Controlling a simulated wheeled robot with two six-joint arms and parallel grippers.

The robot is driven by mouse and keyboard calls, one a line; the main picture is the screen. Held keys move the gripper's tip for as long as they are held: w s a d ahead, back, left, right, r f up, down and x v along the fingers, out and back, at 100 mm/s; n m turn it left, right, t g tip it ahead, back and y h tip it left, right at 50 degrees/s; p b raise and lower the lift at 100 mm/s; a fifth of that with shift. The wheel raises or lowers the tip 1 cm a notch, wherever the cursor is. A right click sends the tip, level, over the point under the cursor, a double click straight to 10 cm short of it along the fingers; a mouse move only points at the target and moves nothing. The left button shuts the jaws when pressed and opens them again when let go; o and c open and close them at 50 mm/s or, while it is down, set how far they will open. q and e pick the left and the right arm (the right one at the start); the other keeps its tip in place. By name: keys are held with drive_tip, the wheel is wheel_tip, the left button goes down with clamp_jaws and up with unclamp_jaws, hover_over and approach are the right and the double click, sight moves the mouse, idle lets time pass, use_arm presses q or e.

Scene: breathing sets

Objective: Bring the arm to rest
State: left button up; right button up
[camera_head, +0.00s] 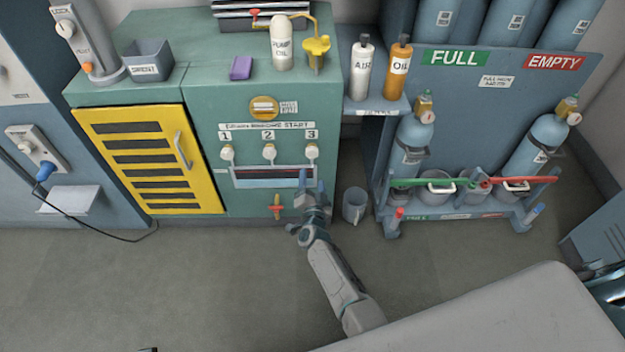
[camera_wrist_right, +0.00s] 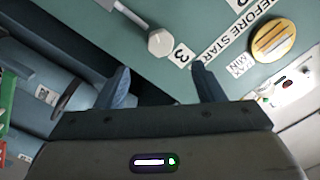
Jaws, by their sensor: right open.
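My right gripper (camera_head: 312,184) is in front of the green cabinet (camera_head: 205,100), just below the valve knob marked 3 (camera_head: 312,151). In the right wrist view the two fingers of my right gripper (camera_wrist_right: 162,85) stand apart with nothing between them. Knob 3 (camera_wrist_right: 160,42) shows beyond the fingertips there, apart from them.
A grey bucket (camera_head: 354,205) stands on the floor right of my right gripper. A gas cylinder rack (camera_head: 480,90) is at the right. A red-handled tap (camera_head: 276,207) sticks out low on the cabinet. Open floor (camera_head: 200,280) lies in front.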

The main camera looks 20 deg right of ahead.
idle(0.3)
use_arm(q)
wheel_tip(320, 180, down, 14)
drive_tip(key=s+a+p, duration=0.2)
drive_tip(key=s+p, duration=0.1)
drive_tip(key=p, duration=0.2)
use_arm(e)
drive_tip(key=s+d+f+n+g+y, duration=0.2)
drive_tip(key=s+f+n+g+y, duration=0.45)
drive_tip(key=s+f, duration=1.2)
use_arm(q)
drive_tip(key=s+f+g+p, duration=0.1)
drive_tip(key=s+f+p, duration=0.3)
drive_tip(key=s+f, duration=0.6)
drive_tip(key=shift+a+f, duration=0.15)
drive_tip(key=shift+a, duration=0.25)
use_arm(e)
drive_tip(key=s+d+f+n+g, duration=0.2)
drive_tip(key=s+d+g, duration=0.1)
drive_tip(key=s, duration=0.8)
drive_tip(key=s+d+f+n+g+h, duration=0.1)
drive_tip(key=s+d+f+n+g, duration=0.1)
drive_tip(key=s, duration=0.9)
drive_tip(key=s+d+f+n+g+h, duration=0.1)
drive_tip(key=s+d+f+n+g, duration=0.1)
drive_tip(key=s, duration=0.9)
drive_tip(key=shift+d+f+g, duration=0.5)
drive_tip(key=shift+d+g, duration=0.65)
drive_tip(key=shift+g, duration=0.1)
